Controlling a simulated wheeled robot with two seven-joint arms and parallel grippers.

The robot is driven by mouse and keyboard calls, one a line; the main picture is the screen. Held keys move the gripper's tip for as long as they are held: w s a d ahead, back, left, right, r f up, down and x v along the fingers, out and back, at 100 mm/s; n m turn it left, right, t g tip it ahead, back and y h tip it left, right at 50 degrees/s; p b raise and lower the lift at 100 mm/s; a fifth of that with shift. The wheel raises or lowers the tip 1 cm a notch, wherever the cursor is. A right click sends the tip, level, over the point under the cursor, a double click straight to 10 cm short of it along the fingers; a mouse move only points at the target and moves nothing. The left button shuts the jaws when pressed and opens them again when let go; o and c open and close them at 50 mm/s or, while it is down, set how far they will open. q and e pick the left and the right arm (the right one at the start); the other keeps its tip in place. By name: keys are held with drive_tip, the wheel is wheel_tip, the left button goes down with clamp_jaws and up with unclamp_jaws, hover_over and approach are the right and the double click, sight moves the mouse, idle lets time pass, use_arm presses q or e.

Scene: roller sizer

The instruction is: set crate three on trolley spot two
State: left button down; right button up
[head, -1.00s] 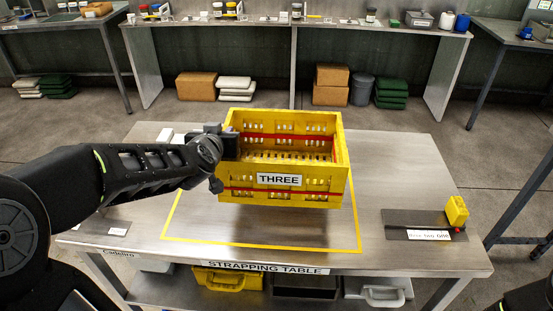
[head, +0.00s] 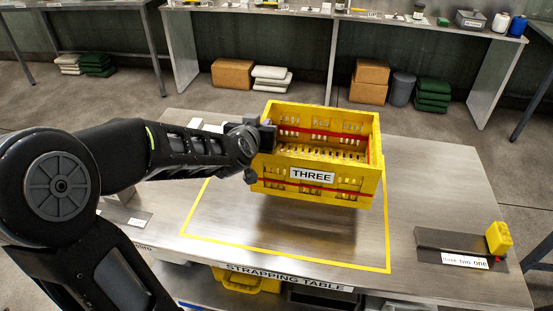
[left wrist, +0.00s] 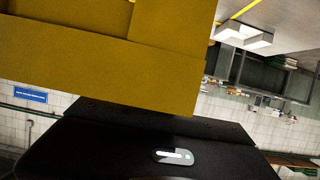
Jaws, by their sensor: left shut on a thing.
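Crate three is a yellow slatted crate (head: 318,187) with a red band and a white label reading THREE. My left gripper (head: 264,138) is shut on its left wall near the upper rim. The crate hangs above the strapping table, with its shadow on the tabletop below it. In the left wrist view the yellow crate wall (left wrist: 100,55) fills much of the upper picture, right in front of the gripper. The fingertips are hidden there. The crate looks empty inside. No trolley shows in these frames. My right gripper is not in view.
The strapping table (head: 450,190) has a yellow taped outline. A dark plate with a small yellow block (head: 498,238) sits at its right. Behind are a long bench, brown boxes (head: 232,74), green stacks (head: 432,104) and a grey bin (head: 401,89). Open floor lies between.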

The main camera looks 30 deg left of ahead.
use_arm(q)
drive_tip(key=shift+f, duration=1.65)
drive_tip(key=shift+f, duration=1.9)
drive_tip(key=shift+b, duration=0.3)
drive_tip(key=shift+f, duration=0.2)
drive_tip(key=c, duration=1.5)
unclamp_jaws()
drive_tip(key=shift+r, duration=0.15)
